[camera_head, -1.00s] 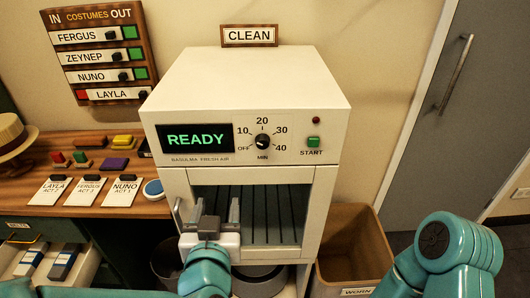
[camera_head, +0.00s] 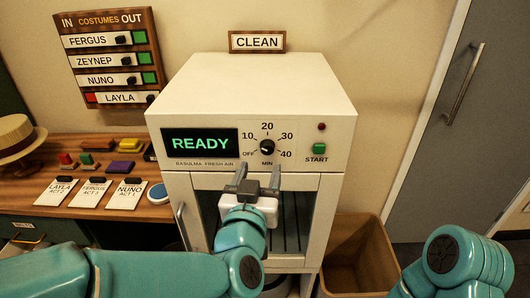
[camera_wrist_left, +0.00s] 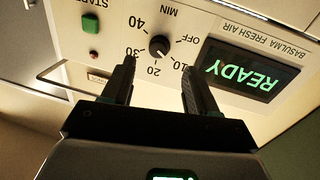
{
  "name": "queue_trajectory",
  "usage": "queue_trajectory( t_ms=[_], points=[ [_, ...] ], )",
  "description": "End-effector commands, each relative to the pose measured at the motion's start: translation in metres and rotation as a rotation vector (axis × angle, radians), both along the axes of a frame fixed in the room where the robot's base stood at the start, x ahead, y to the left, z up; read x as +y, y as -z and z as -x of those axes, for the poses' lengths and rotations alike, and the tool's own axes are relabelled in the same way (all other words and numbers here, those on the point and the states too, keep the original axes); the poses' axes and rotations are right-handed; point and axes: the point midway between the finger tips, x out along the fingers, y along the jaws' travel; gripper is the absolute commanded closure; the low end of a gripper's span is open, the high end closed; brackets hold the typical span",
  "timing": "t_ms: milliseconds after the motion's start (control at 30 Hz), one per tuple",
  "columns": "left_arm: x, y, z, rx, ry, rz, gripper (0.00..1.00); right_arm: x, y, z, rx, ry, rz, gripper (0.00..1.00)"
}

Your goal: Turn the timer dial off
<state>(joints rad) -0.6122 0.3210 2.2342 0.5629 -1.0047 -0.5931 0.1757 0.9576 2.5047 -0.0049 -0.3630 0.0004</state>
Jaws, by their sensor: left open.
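The timer dial (camera_head: 267,147) is a small black knob on the front panel of the white cabinet (camera_head: 255,88). Its scale runs from OFF through 10, 20, 30 and 40. It also shows upside down in the left wrist view (camera_wrist_left: 159,46). The pointer's exact setting is too small to tell with certainty. My left gripper (camera_head: 258,176) is open and empty, just below and in front of the dial. In the left wrist view its fingers (camera_wrist_left: 158,88) are apart, with the dial beyond the gap between them. My right gripper is out of view; only part of my right arm shows.
A green START button (camera_head: 319,148) sits right of the dial, and a lit READY display (camera_head: 199,142) sits left of it. The cabinet's windowed door is below. A worn-clothes bin (camera_head: 358,262) stands at lower right. Costume cards lie on the wooden table (camera_head: 30,185).

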Motion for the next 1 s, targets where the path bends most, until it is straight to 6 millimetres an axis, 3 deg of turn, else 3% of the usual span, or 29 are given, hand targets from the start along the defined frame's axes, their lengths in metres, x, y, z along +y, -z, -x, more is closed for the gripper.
queue_trajectory(
  t_ms=[100,300,700,867,1000],
  points=[
    [-0.005,-0.001,-0.026,0.002,-0.002,0.0,0.41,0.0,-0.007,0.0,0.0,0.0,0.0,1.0],
    [-0.01,-0.001,-0.054,0.001,-0.001,0.0,0.41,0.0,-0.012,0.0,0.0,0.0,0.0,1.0],
    [-0.011,0.0,-0.063,0.001,0.0,0.0,0.41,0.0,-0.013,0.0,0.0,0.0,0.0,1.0],
    [-0.011,0.0,-0.063,0.001,0.0,0.0,0.94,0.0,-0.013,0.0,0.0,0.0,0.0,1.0],
    [-0.011,0.0,-0.062,0.0,0.0,0.001,0.97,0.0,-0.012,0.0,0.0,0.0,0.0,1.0]
  ],
)
